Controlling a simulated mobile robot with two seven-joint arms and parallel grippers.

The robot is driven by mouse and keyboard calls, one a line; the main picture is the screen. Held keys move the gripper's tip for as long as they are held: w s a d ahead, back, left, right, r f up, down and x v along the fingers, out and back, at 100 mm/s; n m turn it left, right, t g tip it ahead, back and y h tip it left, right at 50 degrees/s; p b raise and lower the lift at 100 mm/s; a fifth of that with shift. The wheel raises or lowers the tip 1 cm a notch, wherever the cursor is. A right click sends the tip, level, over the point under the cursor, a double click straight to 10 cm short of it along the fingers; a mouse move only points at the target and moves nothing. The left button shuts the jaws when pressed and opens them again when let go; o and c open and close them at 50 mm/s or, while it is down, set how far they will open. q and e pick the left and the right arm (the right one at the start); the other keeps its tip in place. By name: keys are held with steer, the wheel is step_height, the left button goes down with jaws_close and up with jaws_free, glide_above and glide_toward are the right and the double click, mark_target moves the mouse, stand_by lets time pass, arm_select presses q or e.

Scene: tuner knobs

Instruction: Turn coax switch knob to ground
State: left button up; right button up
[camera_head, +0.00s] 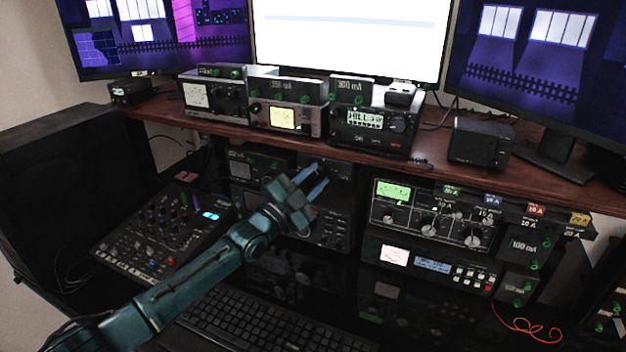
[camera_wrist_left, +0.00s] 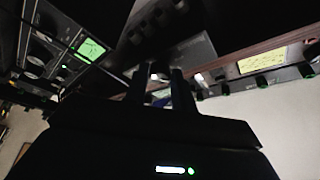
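My left gripper (camera_head: 319,176) reaches in from the lower left to the dark equipment stack under the wooden shelf. Its two blue-green fingers are apart, pointing at a small dark box (camera_head: 340,167) on top of that stack. I cannot tell for sure that this box is the coax switch, and no ground label is readable. In the left wrist view the dark fingers (camera_wrist_left: 160,75) also stand apart, with a small grey knob-like shape dimly visible between their tips. I cannot tell whether they touch it. My right gripper is not in view.
The wooden shelf (camera_head: 455,160) with several radios overhangs the stack. A tuner (camera_head: 430,215) with a green meter and large knobs stands to the right. A mixer (camera_head: 160,232) is at left, a keyboard (camera_head: 265,325) in front. Monitors stand behind.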

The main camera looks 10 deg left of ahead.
arm_select(q)
steer(key=c, duration=0.5)
steer(key=shift+f+n, duration=0.1)
steer(key=shift+n, duration=0.2)
steer(key=n+t, duration=0.1)
steer(key=n, duration=0.1)
steer(key=n+y, duration=0.1)
steer(key=n, duration=0.1)
steer(key=shift+d+f+t+b, duration=0.1)
steer(key=shift+d+t+b, duration=0.1)
steer(key=shift+t+b, duration=0.2)
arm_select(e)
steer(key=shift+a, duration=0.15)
arm_select(q)
steer(key=shift+s+d+n+t+y, duration=0.1)
steer(key=shift+n+t+y, duration=0.5)
steer(key=shift+n, duration=1)
steer(key=shift+n+t+y, duration=0.2)
steer(key=shift+n+y, duration=0.8)
steer(key=shift+n, duration=0.6)
steer(key=o, duration=1)
